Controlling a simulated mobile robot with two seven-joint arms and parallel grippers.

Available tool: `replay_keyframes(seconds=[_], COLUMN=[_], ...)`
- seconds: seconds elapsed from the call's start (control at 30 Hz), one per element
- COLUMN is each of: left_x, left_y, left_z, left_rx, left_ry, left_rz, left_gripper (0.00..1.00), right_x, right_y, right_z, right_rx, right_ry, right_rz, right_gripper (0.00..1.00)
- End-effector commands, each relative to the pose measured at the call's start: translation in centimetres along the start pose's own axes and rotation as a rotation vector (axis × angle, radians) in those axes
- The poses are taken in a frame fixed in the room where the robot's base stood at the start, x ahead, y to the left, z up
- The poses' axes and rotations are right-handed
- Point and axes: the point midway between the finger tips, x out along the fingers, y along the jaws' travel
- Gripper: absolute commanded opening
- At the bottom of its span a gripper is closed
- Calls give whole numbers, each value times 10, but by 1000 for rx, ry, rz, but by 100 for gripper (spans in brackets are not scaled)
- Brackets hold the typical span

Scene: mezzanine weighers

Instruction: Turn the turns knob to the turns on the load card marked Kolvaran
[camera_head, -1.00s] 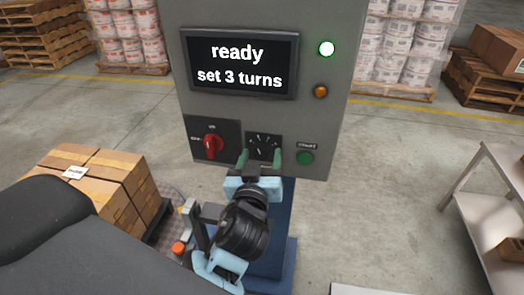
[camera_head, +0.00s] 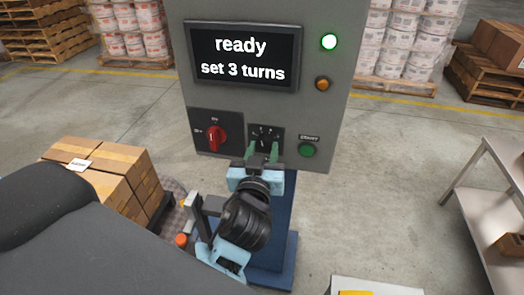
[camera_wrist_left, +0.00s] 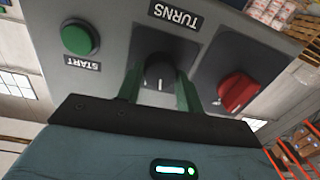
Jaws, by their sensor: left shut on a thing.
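The control box carries a black turns knob (camera_wrist_left: 160,73) on a dark dial plate marked TURNS. In the head view the dial plate (camera_head: 265,135) shows above my gripper, with the knob mostly hidden. My left gripper (camera_head: 262,152) is shut on the turns knob; its two green fingers stand on either side of it, as the left wrist view (camera_wrist_left: 160,88) also shows. The screen (camera_head: 243,57) reads "ready" and "set 3 turns". A small white label (camera_head: 79,164) lies on the cartons at left, too small to read. No card marked Kolvaran is legible. My right gripper is out of view.
A red switch (camera_head: 215,138) sits left of the dial and a green START button (camera_head: 307,150) right of it. A green lamp (camera_head: 329,41) glows above a dull amber lamp (camera_head: 322,84). Cartons (camera_head: 104,185) stand at left, a metal table (camera_head: 492,190) at right.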

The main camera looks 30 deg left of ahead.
Motion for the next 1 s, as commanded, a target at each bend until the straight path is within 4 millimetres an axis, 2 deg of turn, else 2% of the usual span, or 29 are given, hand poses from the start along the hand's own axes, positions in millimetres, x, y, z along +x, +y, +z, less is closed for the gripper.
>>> replay_keyframes(seconds=[0.17, 0.6, 1.0], left_x=[0, 0, 0], left_y=[-1, -1, -1], left_z=[-1, -1, -1], left_rx=[122, 455, 605], left_ry=[8, 25, 33], left_rz=[-1, 2, 2], left_gripper=[14, 14, 14], right_x=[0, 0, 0], right_y=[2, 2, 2], right_z=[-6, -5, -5], right_rx=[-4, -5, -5], right_ry=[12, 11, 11], right_rz=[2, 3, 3], right_gripper=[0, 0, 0])
